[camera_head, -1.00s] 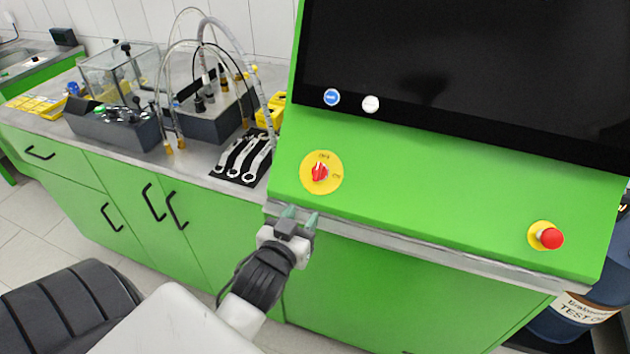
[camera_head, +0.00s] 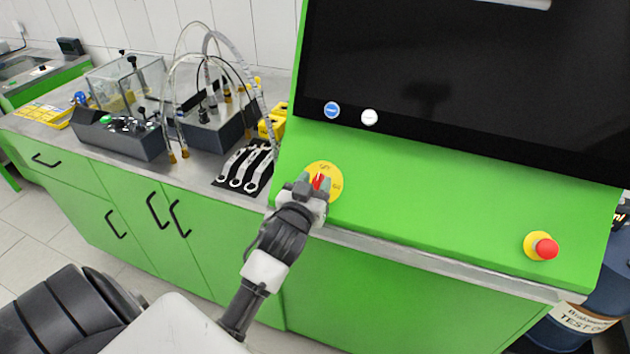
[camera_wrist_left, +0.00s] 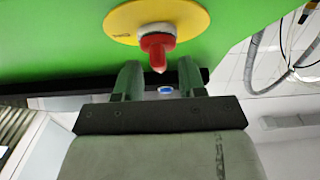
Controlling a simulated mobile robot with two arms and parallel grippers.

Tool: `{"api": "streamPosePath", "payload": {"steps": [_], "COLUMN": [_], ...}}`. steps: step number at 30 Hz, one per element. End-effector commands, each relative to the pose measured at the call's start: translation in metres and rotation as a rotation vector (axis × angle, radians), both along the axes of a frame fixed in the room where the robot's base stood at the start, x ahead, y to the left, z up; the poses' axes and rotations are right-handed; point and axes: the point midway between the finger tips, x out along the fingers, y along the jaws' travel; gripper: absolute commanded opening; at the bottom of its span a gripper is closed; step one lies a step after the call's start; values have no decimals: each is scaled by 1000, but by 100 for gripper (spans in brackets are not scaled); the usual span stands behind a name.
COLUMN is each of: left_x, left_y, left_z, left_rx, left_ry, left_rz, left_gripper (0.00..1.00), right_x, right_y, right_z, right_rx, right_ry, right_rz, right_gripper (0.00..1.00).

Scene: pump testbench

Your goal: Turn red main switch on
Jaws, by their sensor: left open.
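The red main switch (camera_head: 319,182) sits on a round yellow plate (camera_head: 325,168) on the sloped green panel. Its red knob also shows in the left wrist view (camera_wrist_left: 157,42), at the top centre. My left gripper (camera_head: 315,184) is open at the switch, its fingertips on either side of the knob in the head view. In the left wrist view my left fingers (camera_wrist_left: 158,78) are apart, with the knob's tip in line with the gap. Whether they touch the knob cannot be told. The lower part of the yellow plate is hidden by my gripper. My right gripper is not in view.
A red push button (camera_head: 546,249) on a yellow base sits at the panel's right. Wrenches on a black mat (camera_head: 228,184) and pump equipment (camera_head: 215,130) occupy the left bench.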

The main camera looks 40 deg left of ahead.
Motion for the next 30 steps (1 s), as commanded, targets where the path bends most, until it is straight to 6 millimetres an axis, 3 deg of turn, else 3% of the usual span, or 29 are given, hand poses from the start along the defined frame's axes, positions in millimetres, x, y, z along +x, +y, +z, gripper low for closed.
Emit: {"api": "streamPosePath", "payload": {"steps": [8, 17, 30], "left_x": [2, 2, 2], "left_y": [0, 0, 1], "left_z": [-1, -1, 3], "left_rx": [0, 0, 59], "left_ry": [1, 1, 15], "left_rz": [0, 0, -55], "left_gripper": [40, 0, 0], "right_x": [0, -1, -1], "right_y": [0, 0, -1], "right_z": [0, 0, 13], "right_rx": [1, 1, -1], "right_ry": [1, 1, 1], "right_rz": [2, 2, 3], "right_gripper": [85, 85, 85]}}
